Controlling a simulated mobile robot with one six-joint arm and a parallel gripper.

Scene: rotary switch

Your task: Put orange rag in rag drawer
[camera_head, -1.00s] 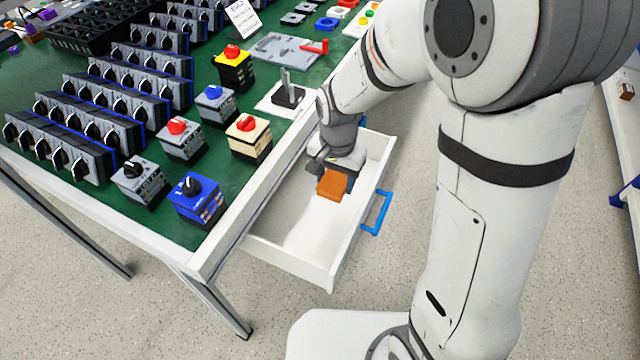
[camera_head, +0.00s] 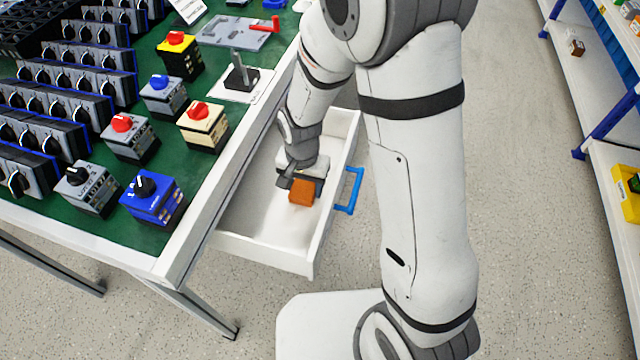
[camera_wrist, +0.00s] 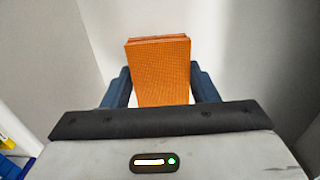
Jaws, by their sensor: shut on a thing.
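The orange rag (camera_head: 302,192) is a small folded block. My gripper (camera_head: 297,182) is shut on it, inside the open white drawer (camera_head: 262,247) under the green table. In the wrist view the rag (camera_wrist: 160,72) stands between the two dark blue fingers of my gripper (camera_wrist: 160,85), with white drawer walls around it. The drawer has a blue handle (camera_head: 350,190) on its outer front. I cannot tell whether the rag touches the drawer floor.
The green table (camera_head: 222,150) beside the drawer holds several rotary switches, such as a blue one (camera_head: 153,200) and a cream one (camera_head: 203,127). A shelf with a yellow bin (camera_head: 628,200) stands at the right. The floor between is clear.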

